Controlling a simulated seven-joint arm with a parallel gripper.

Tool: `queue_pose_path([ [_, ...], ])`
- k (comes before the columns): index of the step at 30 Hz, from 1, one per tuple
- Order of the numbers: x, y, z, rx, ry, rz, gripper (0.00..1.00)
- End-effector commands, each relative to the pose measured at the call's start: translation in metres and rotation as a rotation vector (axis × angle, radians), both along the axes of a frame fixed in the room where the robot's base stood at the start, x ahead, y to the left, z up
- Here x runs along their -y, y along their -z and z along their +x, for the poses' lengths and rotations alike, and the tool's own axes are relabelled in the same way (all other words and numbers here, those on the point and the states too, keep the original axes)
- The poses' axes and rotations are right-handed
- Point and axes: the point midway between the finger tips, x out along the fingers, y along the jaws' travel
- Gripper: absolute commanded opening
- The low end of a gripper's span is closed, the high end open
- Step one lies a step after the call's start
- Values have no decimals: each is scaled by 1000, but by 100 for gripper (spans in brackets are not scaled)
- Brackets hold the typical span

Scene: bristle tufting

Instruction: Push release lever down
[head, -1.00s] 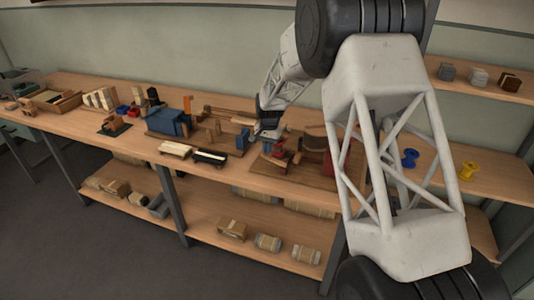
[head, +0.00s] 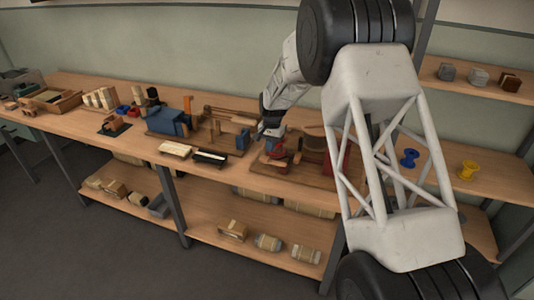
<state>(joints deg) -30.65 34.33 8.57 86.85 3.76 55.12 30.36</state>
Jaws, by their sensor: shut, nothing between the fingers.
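My gripper (head: 263,135) is shut and empty, small in the head view. It points down beside a fixture with red parts (head: 279,151) on a brown wooden base (head: 298,181), and its tips are just left of and above the red parts. I cannot tell whether they touch anything. I cannot clearly make out which part is the release lever. An upright orange piece (head: 187,104) stands by a blue block machine (head: 167,122) to the left. My arm hides the right part of the fixture.
Two small trays, one with pale contents (head: 175,149) and one dark (head: 210,157), sit at the bench's front edge. Wooden arms (head: 232,115) stand behind them. A blue spool (head: 409,158) and a yellow spool (head: 467,170) are at the right. Packages lie on the lower shelf (head: 200,222).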

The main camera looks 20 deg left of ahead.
Motion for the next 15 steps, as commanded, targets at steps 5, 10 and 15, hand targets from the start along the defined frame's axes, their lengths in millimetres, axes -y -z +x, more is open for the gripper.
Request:
queue_pose_path([
  [5, 0, 0, 0, 0, 0, 0, 0],
  [10, 0, -5, 0, 1, 0, 1, 0],
  [15, 0, -19, 2, 1, 0, 1, 0],
])
